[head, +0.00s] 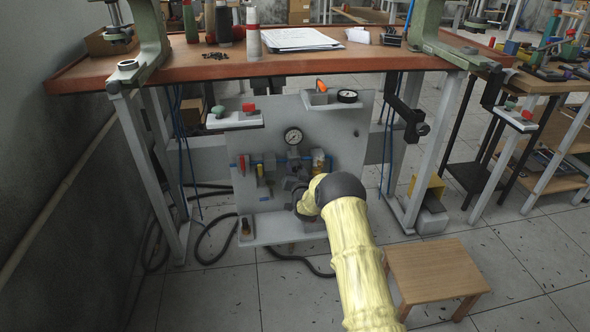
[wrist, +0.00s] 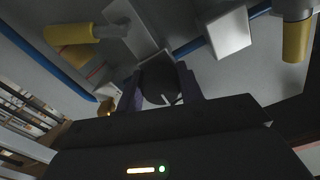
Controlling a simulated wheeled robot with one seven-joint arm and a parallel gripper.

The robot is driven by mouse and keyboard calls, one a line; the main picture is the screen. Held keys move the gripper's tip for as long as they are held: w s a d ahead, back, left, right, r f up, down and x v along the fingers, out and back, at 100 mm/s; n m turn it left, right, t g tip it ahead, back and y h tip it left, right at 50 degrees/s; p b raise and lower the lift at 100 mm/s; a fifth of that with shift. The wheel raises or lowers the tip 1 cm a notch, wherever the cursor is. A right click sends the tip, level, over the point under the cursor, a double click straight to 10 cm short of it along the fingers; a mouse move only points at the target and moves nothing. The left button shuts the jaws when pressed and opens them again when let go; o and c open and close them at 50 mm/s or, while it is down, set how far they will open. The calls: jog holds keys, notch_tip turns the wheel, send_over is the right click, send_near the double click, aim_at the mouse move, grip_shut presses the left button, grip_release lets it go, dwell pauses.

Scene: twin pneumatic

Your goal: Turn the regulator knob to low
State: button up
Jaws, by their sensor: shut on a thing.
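My gripper (head: 299,199) is in front of the panel, just below the gauge, partly hidden by my pale yellow arm. In the wrist view, the regulator knob (wrist: 156,84) is dark and round with a white pointer mark near its lower right edge. The two fingers of my gripper (wrist: 159,90) are shut on the knob, one on each side. The head view does not show the knob clearly, and I cannot read any setting label.
Blue tubing (wrist: 193,46) and yellow-handled fittings (wrist: 70,35) surround the knob on the panel (head: 345,130). A white shelf (head: 280,232) juts out below my gripper. A wooden stool (head: 436,268) stands at the lower right. Black hoses lie on the floor at left.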

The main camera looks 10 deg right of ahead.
jog(key=shift+f+n, duration=0.2)
jog(key=shift+n, duration=0.3)
jog(key=o, duration=0.9)
jog(key=shift+o, duration=0.5)
jog(key=shift+r, duration=0.1)
jog(key=shift+s+r+p, duration=0.1)
jog(key=shift+s+p, duration=0.35)
jog(key=shift+s, duration=0.4)
jog(key=s+p, duration=0.4)
jog(key=s, duration=1.1)
jog(key=shift+s+p, duration=0.3)
jog(key=shift+s, duration=0.1)
